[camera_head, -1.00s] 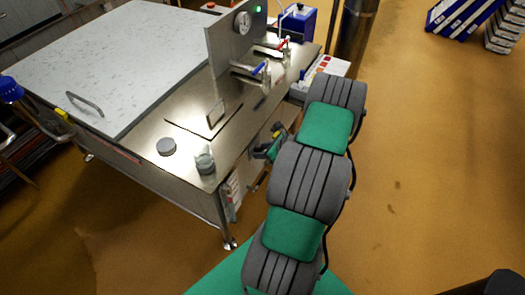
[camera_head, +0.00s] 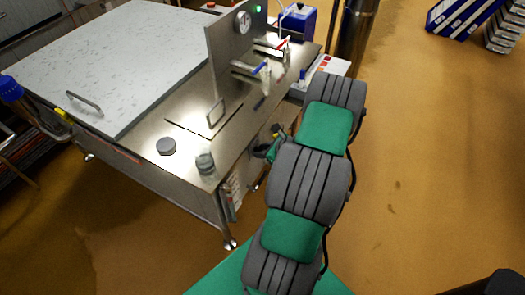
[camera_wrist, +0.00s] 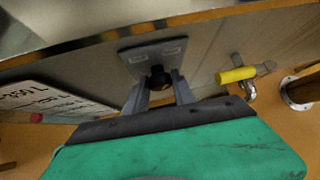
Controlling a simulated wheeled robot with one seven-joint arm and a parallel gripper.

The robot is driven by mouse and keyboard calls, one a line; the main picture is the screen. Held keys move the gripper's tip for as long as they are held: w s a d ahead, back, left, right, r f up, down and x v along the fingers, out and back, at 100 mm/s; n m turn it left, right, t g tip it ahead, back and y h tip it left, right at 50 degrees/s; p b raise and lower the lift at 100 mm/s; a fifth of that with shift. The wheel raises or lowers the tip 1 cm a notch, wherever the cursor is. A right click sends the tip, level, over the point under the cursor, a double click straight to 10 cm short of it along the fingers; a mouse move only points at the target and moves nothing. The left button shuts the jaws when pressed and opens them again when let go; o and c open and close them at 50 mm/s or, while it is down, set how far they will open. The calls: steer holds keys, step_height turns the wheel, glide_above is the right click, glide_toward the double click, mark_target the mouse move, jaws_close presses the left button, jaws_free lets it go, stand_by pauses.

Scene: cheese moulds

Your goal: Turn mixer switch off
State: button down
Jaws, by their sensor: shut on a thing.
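In the wrist view the mixer switch is a black knob (camera_wrist: 158,76) on a grey plate (camera_wrist: 150,54) with printed markings, fixed to the side panel of the steel vat. My gripper (camera_wrist: 159,86) has its two grey fingers around the knob, one on each side, shut on it. The markings are too small to read, so I cannot tell the switch's setting. In the head view my arm hides the switch, and only part of my gripper (camera_head: 268,150) shows beside the vat's side panel.
A yellow-handled valve (camera_wrist: 237,74) sticks out right of the switch. A sign with black lettering (camera_wrist: 50,105) is at left. The steel vat top (camera_head: 185,125) overhangs the panel. Brown floor (camera_head: 430,170) to the right is clear.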

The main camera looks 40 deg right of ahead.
steer(key=shift+s+a+f+n+t+h+b, duration=0.15)
steer(key=shift+n+t+h+b, duration=0.9)
steer(key=shift+b, duration=1.3)
steer(key=shift+a+f+n+t+h+b, duration=0.15)
steer(key=shift+n+t+h+b, duration=0.45)
steer(key=shift+h+b, duration=1.3)
steer(key=shift+s+a+f+n+t+h+b, duration=0.15)
steer(key=shift+n+t+h+b, duration=0.7)
steer(key=shift+b, duration=2)
steer(key=shift+w, duration=0.1)
steer(key=shift+r, duration=0.1)
steer(key=c, duration=1.1)
jaws_free()
steer(key=shift+o, duration=0.2)
